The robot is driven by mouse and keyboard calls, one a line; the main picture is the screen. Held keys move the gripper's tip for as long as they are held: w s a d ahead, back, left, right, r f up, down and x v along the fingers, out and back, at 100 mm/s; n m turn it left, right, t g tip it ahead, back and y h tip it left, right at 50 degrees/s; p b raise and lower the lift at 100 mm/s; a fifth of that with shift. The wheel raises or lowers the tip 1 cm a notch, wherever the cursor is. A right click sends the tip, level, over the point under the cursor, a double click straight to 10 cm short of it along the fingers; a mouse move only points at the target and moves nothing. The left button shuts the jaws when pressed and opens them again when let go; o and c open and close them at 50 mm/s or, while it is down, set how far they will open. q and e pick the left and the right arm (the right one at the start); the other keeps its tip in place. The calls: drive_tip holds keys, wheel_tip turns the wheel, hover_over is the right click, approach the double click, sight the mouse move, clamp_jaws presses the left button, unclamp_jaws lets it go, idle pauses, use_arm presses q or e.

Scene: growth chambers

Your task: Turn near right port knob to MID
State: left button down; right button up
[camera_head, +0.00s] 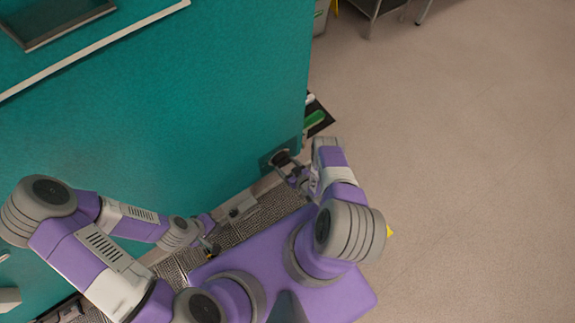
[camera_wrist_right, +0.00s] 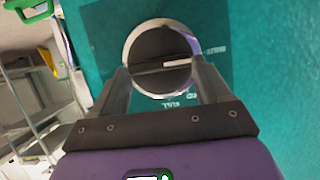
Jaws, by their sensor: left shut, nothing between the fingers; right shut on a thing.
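The port knob (camera_wrist_right: 158,47) is a round dark disc with a pale ring, on a dark plate on the teal chamber wall. A white pointer line on its face runs from near the middle toward the picture's right. Small white lettering lies right of and below the knob, turned over and hard to read. In the head view the knob (camera_head: 279,157) shows low on the wall, partly behind my gripper. My right gripper (camera_head: 287,172) is shut on it, one finger on each side in the wrist view (camera_wrist_right: 161,72). My left gripper (camera_head: 211,249) is shut and empty, lower left.
The teal chamber (camera_head: 200,100) fills the left and upper middle of the head view. A dark mat with a green-handled item (camera_head: 314,119) lies beside its right corner. A metal rack (camera_wrist_right: 40,115) shows at left in the wrist view. The floor (camera_head: 470,170) at right is open.

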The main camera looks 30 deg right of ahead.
drive_tip(key=m+y, duration=0.1)
drive_tip(key=m, duration=0.1)
drive_tip(key=d+m+y, duration=0.1)
drive_tip(key=m+y, duration=0.1)
drive_tip(key=shift+f, duration=0.15)
drive_tip(key=shift+d+f+m+t+y, duration=0.2)
drive_tip(key=shift+m+y, duration=0.35)
drive_tip(key=shift+m, duration=0.45)
drive_tip(key=shift+a+f+m+t+y, duration=0.1)
drive_tip(key=shift+m+t+y, duration=0.2)
drive_tip(key=shift+m+y, duration=0.5)
drive_tip(key=shift+m+h, duration=0.25)
drive_tip(key=shift+m, duration=0.05)
drive_tip(key=o, duration=1)
drive_tip(key=p+v, duration=0.1)
drive_tip(key=v, duration=0.6)
drive_tip(key=shift+s+d+r, duration=0.1)
drive_tip(key=shift+s+d, duration=0.05)
drive_tip(key=shift+s, duration=0.05)
